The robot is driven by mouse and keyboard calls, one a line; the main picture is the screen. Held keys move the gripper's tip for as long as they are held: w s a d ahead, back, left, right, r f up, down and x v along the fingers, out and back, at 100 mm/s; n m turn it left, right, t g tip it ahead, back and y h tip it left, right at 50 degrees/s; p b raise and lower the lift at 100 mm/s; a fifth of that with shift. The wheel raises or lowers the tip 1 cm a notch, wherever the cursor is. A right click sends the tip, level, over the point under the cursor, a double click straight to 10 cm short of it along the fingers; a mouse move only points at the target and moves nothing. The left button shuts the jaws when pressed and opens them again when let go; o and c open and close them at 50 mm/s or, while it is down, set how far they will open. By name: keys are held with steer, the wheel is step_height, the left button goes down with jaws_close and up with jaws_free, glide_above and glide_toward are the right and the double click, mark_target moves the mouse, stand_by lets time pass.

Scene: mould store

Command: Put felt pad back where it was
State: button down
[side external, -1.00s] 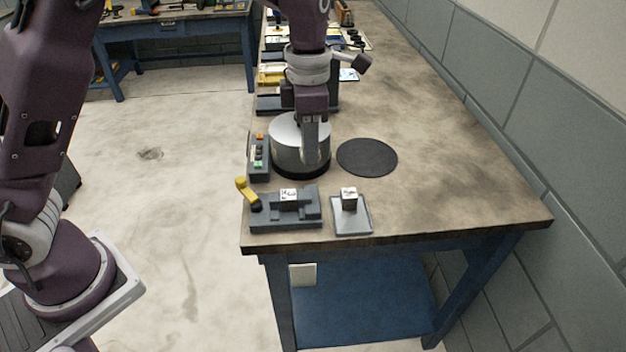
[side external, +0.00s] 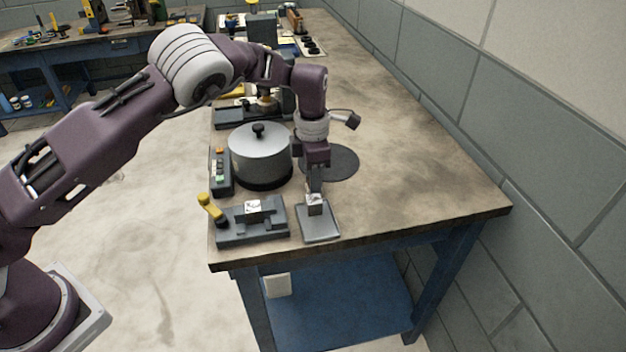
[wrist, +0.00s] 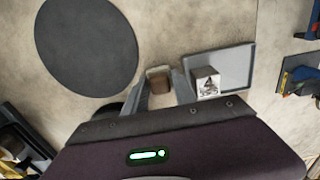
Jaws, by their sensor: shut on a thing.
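My gripper (side external: 315,193) points down over the near end of the bench, at the small grey tray (side external: 320,233). In the wrist view my gripper (wrist: 161,90) is shut on a small block, brown with a pale face (wrist: 159,74). I cannot tell for sure whether this is the felt pad. A pale cube with a dark printed mark (wrist: 207,82) is beside the right finger, at the tray (wrist: 235,62). A flat round dark disc (side external: 340,163), felt-like, lies bare on the bench behind my gripper; it also shows in the wrist view (wrist: 85,45).
A lidded metal pot (side external: 260,158) stands left of my gripper, with a button box (side external: 220,172) beside it. A grey fixture with a yellow-handled lever (side external: 250,222) stands left of the tray. The bench right of the disc is clear, up to the wall.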

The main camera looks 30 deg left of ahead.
steer(key=c, duration=1.3)
jaws_free()
steer(key=shift+f, duration=0.1)
step_height(320, 180, up, 12)
steer(key=shift+r, duration=0.2)
steer(key=s+a+r+m+t+h, duration=0.1)
steer(key=s+a+r+m, duration=0.3)
steer(key=s+r+m, duration=0.3)
steer(key=s+a+r+m+t+h, duration=0.1)
steer(key=s+a+r+m, duration=0.25)
steer(key=s+r, duration=0.55)
steer(key=s+a+f+m+t+y, duration=0.1)
steer(key=s+f+m+t+y, duration=0.1)
steer(key=s+m, duration=1.4)
steer(key=s+f+t, duration=0.1)
steer(key=s, duration=0.4)
steer(key=shift+a+f, duration=0.15)
steer(key=shift+f, duration=0.25)
